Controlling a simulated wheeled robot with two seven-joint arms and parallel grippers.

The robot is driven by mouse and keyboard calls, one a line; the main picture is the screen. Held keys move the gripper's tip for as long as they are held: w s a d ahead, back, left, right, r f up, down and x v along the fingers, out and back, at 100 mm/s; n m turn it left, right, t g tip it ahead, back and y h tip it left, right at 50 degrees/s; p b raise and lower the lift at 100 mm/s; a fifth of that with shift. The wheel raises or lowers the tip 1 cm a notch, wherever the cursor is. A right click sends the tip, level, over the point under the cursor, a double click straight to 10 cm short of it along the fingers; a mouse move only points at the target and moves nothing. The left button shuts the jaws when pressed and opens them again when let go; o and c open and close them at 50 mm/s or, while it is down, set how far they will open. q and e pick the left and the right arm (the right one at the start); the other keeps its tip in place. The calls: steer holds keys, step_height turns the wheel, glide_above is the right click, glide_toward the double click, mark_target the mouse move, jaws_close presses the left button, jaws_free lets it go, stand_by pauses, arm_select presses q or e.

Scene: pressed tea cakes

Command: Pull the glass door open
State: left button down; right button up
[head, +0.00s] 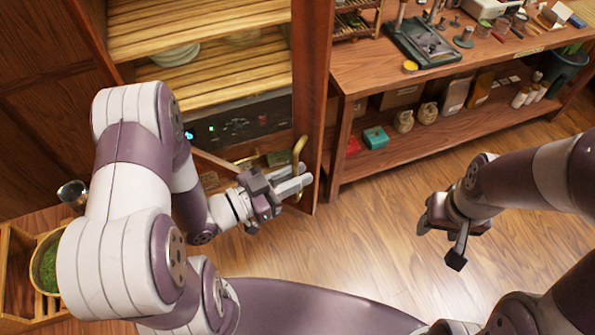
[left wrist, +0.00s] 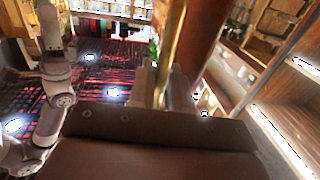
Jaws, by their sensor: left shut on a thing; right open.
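The cabinet's glass door shows its wooden frame edge (head: 309,100) in the head view; slatted shelves show to its left. I cannot tell how far the door stands open. A brass handle (head: 299,152) is on the frame, and it runs upright in the left wrist view (left wrist: 173,45). My left gripper (head: 298,184) is shut on the handle near its lower end; its fingers (left wrist: 167,88) lie on either side of it in the left wrist view. My right gripper (head: 450,235) hangs open and empty over the floor at the right.
A wooden workbench (head: 345,75) with tools on top and jars on its lower shelf stands right of the cabinet. White plates (head: 175,55) lie on a cabinet shelf. A bowl of green leaves (head: 47,268) is at the lower left. The floor (head: 375,225) before the bench is clear.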

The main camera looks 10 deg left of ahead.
arm_select(q)
steer(key=shift+w+r, duration=0.1)
steer(key=c, duration=1.3)
jaws_free()
steer(key=shift+o, duration=0.2)
steer(key=shift+a, duration=0.1)
steer(key=b+v, duration=0.2)
steer(key=v, duration=1)
steer(key=shift+s+a+b, duration=0.2)
steer(key=shift+s+b, duration=0.2)
